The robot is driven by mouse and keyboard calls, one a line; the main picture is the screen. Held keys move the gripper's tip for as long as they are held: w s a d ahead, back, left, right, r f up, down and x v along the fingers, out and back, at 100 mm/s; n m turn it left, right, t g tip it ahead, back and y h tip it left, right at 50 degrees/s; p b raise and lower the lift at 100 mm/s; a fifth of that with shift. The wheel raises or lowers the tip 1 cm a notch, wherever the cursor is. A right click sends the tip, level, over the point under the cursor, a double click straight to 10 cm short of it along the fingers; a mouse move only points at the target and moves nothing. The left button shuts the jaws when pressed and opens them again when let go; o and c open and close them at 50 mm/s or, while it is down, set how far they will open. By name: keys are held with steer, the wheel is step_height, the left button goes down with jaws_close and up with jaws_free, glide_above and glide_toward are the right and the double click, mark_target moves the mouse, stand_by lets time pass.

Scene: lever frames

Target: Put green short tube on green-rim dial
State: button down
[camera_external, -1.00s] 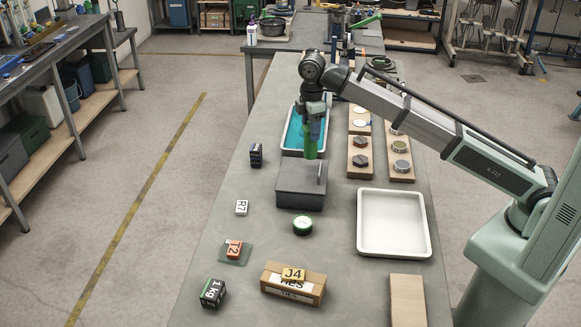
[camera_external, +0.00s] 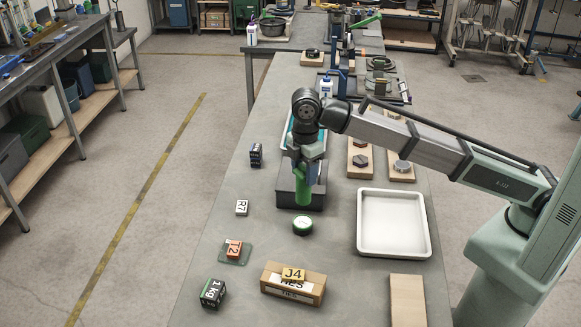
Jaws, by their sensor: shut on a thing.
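The green short tube (camera_external: 303,193) hangs upright in my gripper (camera_external: 304,172), which is shut on its upper part. Its lower end shows in front of the dark grey box.
A dark grey box (camera_external: 285,199) stands behind the tube, partly hidden by my gripper. A white tray (camera_external: 393,246) is to the right. A cardboard box with a J4 block (camera_external: 293,274) lies in front. A white R7 tile (camera_external: 242,208) is to the left.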

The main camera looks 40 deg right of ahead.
mark_target(304, 194)
steer(key=shift+f, duration=4.1)
steer(key=shift+f, duration=0.15)
steer(key=shift+c, duration=2)
jaws_free()
step_height(304, 194, up, 12)
steer(key=shift+r, duration=0.2)
